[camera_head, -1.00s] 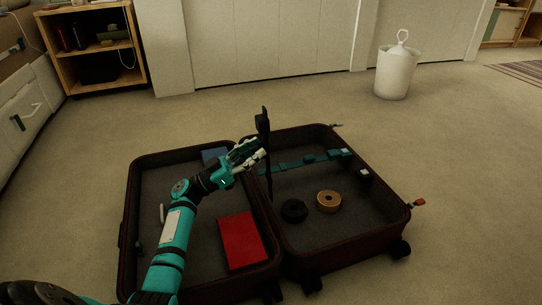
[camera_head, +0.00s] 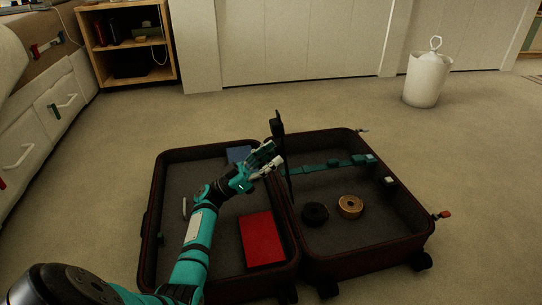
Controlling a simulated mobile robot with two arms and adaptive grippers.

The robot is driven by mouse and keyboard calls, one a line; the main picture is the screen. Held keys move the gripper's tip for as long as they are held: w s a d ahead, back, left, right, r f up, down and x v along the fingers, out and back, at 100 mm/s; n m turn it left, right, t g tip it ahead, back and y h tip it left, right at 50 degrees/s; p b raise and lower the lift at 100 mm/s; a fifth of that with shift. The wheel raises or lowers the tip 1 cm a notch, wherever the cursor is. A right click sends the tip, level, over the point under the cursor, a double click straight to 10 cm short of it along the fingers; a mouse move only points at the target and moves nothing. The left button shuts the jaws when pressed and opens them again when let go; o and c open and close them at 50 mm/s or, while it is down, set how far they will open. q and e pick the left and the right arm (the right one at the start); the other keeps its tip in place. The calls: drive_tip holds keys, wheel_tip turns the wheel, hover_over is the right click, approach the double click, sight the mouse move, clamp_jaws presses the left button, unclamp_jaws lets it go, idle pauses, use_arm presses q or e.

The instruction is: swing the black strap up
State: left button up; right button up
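The open suitcase (camera_head: 150,225) lies on the floor with two dark halves side by side. The black strap (camera_head: 279,127) stands up near the seam between the halves. It leans slightly left at its top, and its lower end reaches down into the right half. My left gripper (camera_head: 277,157) is at the strap's left side, around its mid-height, with its fingers pointing right. The fingertips meet the strap in the picture; whether they grip it or only touch it is unclear. My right gripper is not in view.
The left half holds a red box (camera_head: 262,240) and a blue item (camera_head: 238,154). The right half holds a black ring (camera_head: 314,213), a gold ring (camera_head: 350,206) and a teal strap (camera_head: 325,166). A white bin (camera_head: 425,82) stands far right. Floor around the case is clear.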

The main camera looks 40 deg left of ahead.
use_arm(q)
drive_tip(key=shift+a+r, duration=0.1)
drive_tip(key=s+a+f, duration=0.1)
drive_tip(key=s+a, duration=0.8)
drive_tip(key=s, duration=0.1)
drive_tip(key=shift+s+a+f, duration=0.3)
drive_tip(key=shift+s+f, duration=0.05)
drive_tip(key=shift+s, duration=0.05)
idle(0.3)
